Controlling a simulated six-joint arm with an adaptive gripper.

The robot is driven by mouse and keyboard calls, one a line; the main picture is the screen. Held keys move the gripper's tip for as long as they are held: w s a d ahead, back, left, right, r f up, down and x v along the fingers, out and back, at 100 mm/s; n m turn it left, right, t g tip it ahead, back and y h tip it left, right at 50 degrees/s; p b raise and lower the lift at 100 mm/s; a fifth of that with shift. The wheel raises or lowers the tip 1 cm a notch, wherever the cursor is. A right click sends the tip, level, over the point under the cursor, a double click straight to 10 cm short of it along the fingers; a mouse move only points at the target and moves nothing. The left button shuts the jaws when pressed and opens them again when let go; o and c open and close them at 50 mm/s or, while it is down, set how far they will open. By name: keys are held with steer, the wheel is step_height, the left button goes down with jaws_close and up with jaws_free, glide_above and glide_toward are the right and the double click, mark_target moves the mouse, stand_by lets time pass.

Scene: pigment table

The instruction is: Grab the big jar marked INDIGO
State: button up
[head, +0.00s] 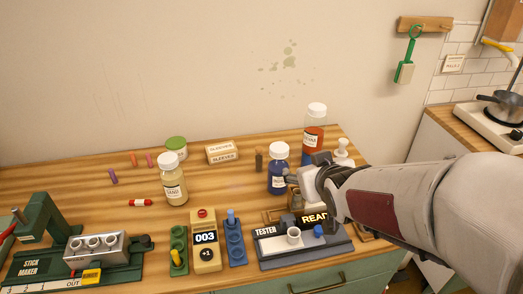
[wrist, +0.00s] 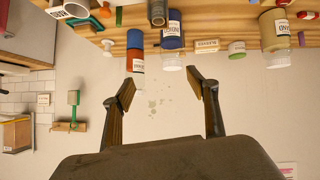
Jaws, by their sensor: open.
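A dark blue jar (head: 278,172) with a white cap and a label stands upright on the wooden table, right of the middle; its label is too small to read surely, but blue fits INDIGO. It also shows upside down in the wrist view (wrist: 173,32). My gripper (head: 296,180) is just right of this jar in the head view and hides part of its right side. In the wrist view my gripper (wrist: 163,88) has its two fingers spread with nothing between them; the jar lies beyond the tips, apart from them.
A taller red-orange jar (head: 313,135) stands behind the blue one. A yellowish jar (head: 173,185), a green-lidded jar (head: 176,147) and a SLEEVES box (head: 221,152) stand to the left. Bare table lies between them.

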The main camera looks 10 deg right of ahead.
mark_target(282, 154)
steer(key=w+f+t+y, duration=0.1)
steer(key=w+f+t, duration=0.1)
steer(key=w, duration=0.1)
steer(key=w+f+n+t+y, duration=0.1)
steer(key=w+f, duration=0.1)
steer(key=w, duration=0.2)
steer(key=w+f+t+y, duration=0.2)
steer(key=w, duration=0.1)
steer(key=shift+w+a+f+t, duration=0.2)
steer(key=shift+a+t, duration=0.1)
steer(key=shift+s+f+t+y, duration=0.1)
steer(key=shift+f+t+y, duration=0.1)
steer(key=shift+t+y, duration=0.1)
steer(key=shift+a, duration=0.1)
steer(key=shift+w+a, duration=0.15)
steer(key=shift+w, duration=1.1)
